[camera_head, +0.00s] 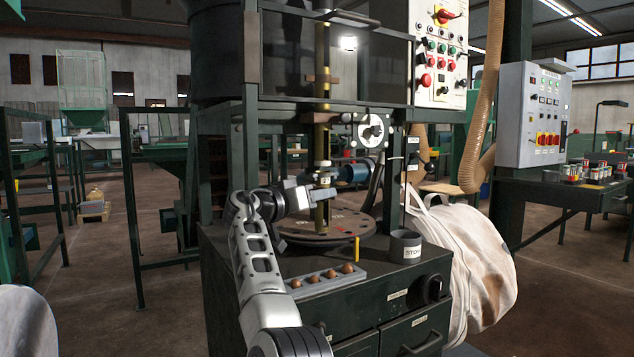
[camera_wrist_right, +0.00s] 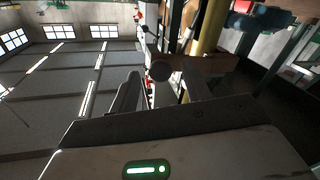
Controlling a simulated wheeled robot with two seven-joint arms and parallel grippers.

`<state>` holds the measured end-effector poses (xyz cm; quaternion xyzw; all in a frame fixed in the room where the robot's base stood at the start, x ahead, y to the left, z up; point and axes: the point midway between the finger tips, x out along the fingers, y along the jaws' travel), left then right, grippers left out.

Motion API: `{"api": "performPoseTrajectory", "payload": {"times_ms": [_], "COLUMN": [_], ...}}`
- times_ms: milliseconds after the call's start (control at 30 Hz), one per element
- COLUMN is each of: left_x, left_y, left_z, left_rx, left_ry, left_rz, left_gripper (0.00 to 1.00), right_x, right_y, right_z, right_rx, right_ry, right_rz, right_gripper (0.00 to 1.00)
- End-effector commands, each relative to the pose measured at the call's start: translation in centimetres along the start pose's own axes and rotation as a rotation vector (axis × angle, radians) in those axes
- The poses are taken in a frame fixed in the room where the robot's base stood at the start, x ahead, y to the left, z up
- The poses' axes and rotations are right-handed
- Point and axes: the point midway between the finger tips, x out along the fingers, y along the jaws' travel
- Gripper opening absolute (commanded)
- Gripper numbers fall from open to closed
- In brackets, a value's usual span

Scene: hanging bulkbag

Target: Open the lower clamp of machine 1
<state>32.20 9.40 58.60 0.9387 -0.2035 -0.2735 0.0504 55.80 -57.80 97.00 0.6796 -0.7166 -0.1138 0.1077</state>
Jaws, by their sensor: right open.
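The machine has an upright brass-coloured column (camera_head: 322,55) above a round dark plate (camera_head: 330,228). A brown upper clamp (camera_head: 322,78) and a similar collar lower down (camera_head: 322,118) sit around the column. My right gripper (camera_head: 318,190) is open beside the lower part of the column, partly hiding it. In the right wrist view, the column (camera_wrist_right: 210,30) rises behind a brownish clamp part (camera_wrist_right: 205,64), with a dark round knob (camera_wrist_right: 160,70) between the fingers' line of sight. I cannot tell whether the fingers touch anything or whether the clamp is open. My left gripper is not in view.
A tray with several brown round pieces (camera_head: 325,279) and a grey cup (camera_head: 405,246) marked "STOP" stand on the dark cabinet top. A yellow stick (camera_head: 357,248) stands nearby. Dark frame posts (camera_head: 250,150) flank the column.

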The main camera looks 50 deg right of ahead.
Motion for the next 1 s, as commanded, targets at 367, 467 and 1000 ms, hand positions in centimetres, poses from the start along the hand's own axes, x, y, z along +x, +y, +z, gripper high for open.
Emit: {"api": "performPoseTrajectory", "payload": {"times_ms": [367, 467, 1000], "left_x": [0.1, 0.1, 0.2], "left_y": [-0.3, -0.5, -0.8], "left_z": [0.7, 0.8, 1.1], "left_rx": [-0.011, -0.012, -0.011], "left_ry": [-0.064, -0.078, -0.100], "left_rz": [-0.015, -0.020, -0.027], "left_gripper": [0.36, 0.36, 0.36], "right_x": [-2.0, -3.1, -9.2], "right_y": [4.2, 5.9, 13.4], "right_z": [-5.6, -7.1, -8.9], "right_rx": [0.009, 0.009, 0.003], "right_ry": [0.002, 0.002, 0.000], "right_rz": [0.002, 0.001, 0.001], "right_gripper": [0.48, 0.48, 0.48]}}
